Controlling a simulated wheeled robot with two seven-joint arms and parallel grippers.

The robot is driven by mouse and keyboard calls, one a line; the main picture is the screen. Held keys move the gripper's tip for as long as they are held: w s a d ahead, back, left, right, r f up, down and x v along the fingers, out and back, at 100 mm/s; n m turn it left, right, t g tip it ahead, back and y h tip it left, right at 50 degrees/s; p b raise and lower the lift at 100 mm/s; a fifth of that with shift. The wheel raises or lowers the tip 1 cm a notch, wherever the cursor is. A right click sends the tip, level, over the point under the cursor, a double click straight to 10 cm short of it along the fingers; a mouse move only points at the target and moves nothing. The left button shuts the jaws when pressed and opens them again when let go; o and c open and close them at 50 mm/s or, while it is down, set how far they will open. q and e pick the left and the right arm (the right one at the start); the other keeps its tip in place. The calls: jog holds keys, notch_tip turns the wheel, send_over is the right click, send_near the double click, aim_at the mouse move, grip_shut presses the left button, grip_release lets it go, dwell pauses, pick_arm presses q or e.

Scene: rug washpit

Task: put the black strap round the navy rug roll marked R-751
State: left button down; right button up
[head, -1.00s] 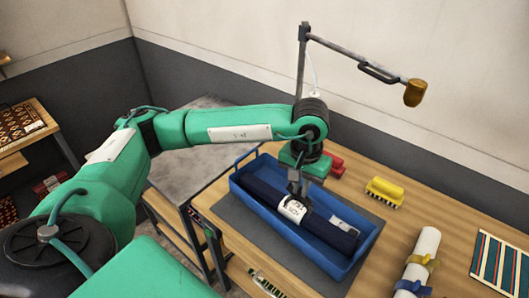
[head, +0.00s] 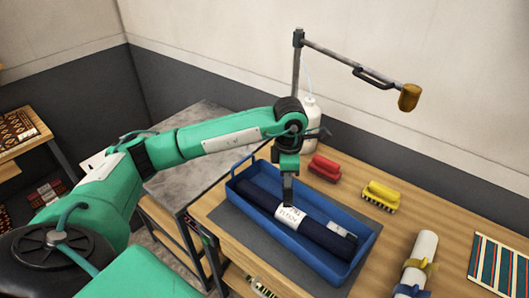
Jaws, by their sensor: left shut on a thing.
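The navy rug roll (head: 262,201) lies lengthwise in a blue tray (head: 245,215). It bears a white label (head: 290,217) near its middle, whose small lettering I cannot read surely. A smaller pale patch (head: 340,230) shows nearer its right end. My left gripper (head: 288,200) points down over the roll, at the label's upper edge. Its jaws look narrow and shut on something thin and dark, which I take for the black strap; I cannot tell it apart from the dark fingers. Whether it passes round the roll is hidden. My right gripper is not in view.
On the wooden table (head: 395,215) are a red brush (head: 324,168), a yellow brush (head: 381,194), a white roll (head: 421,252) with yellow and blue bands, and a striped piece (head: 503,264). A white bottle (head: 310,120) and a lamp-like arm (head: 350,66) stand behind.

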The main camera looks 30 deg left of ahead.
pick_arm(q)
jog(key=n, duration=0.2)
jog(key=a+n+p, duration=0.1)
jog(key=n, duration=0.1)
jog(key=w+a+n, duration=0.1)
jog(key=n, duration=0.1)
jog(key=shift+r+n, duration=0.2)
jog(key=shift+n, duration=0.2)
jog(key=w+a+n+p, duration=0.1)
jog(key=a+n+p, duration=0.1)
jog(key=n, duration=0.9)
jog(key=w+a+n+p, duration=0.1)
jog(key=a+n, duration=0.4)
jog(key=n, duration=0.5)
jog(key=shift+a+f+n+p, duration=0.25)
jog(key=shift+f+n+p, duration=0.05)
jog(key=shift+n+p, duration=0.15)
jog(key=shift+f+b, duration=3.9)
jog(key=shift+f, duration=2.3)
jog(key=c, duration=1.4)
grip_release()
jog(key=shift+c, duration=0.2)
